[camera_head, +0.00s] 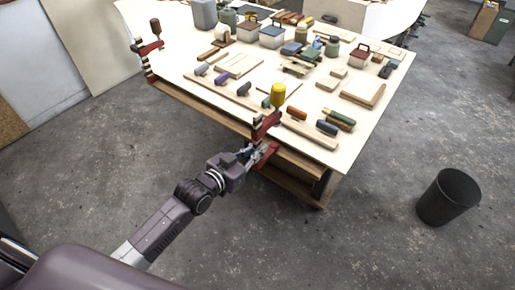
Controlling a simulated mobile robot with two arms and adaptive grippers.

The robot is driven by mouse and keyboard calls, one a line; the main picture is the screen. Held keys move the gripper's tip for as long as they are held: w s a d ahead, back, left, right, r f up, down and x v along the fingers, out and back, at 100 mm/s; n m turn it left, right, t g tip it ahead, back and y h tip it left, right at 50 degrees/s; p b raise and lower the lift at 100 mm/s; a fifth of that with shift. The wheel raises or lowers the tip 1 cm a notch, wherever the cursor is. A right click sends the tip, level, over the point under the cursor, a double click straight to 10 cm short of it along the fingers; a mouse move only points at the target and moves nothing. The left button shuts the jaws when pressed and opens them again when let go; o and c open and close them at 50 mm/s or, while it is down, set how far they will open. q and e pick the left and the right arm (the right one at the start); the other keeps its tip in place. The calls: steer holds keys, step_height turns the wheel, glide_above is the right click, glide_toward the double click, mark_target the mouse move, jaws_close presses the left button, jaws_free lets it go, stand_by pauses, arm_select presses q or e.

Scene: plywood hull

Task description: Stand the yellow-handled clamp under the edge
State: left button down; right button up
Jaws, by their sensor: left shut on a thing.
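The yellow-handled clamp (278,96) is at the near edge of the plywood-topped table (222,93). It is upright, with its yellow handle on top and its red body (262,128) reaching down in front of the edge. My left gripper (254,155) is shut on the lower part of the clamp, just outside the table edge. The fingers hide part of the clamp there, and I cannot tell whether its jaw touches the underside of the top. My right gripper is out of view.
A second red clamp (151,48) with a brown handle stands at the table's left corner. Several wooden blocks, tools and containers cover the tabletop, some close behind the yellow handle. A black bin (448,197) stands on the floor at the right. The floor in front is clear.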

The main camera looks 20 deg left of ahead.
arm_select(q)
steer(key=shift+w+r, duration=0.15)
steer(key=shift+w+d, duration=0.1)
steer(key=shift+w, duration=0.05)
steer(key=shift+w+d, duration=0.2)
steer(key=shift+w, duration=0.35)
steer(key=shift+w+d, duration=0.2)
steer(key=shift+w, duration=0.3)
steer(key=shift+w+d+b, duration=0.25)
steer(key=shift+w+b, duration=0.2)
steer(key=shift+w, duration=0.3)
steer(key=shift+w, duration=0.15)
steer(key=shift+w+d+b, duration=0.25)
steer(key=shift+w+d, duration=0.05)
steer(key=shift+w, duration=0.45)
steer(key=shift+w+d+b, duration=0.25)
steer(key=shift+w+b, duration=0.05)
steer(key=shift+w, duration=0.4)
steer(key=shift+w+d+b, duration=0.25)
steer(key=shift+w+d, duration=0.05)
steer(key=shift+w, duration=0.45)
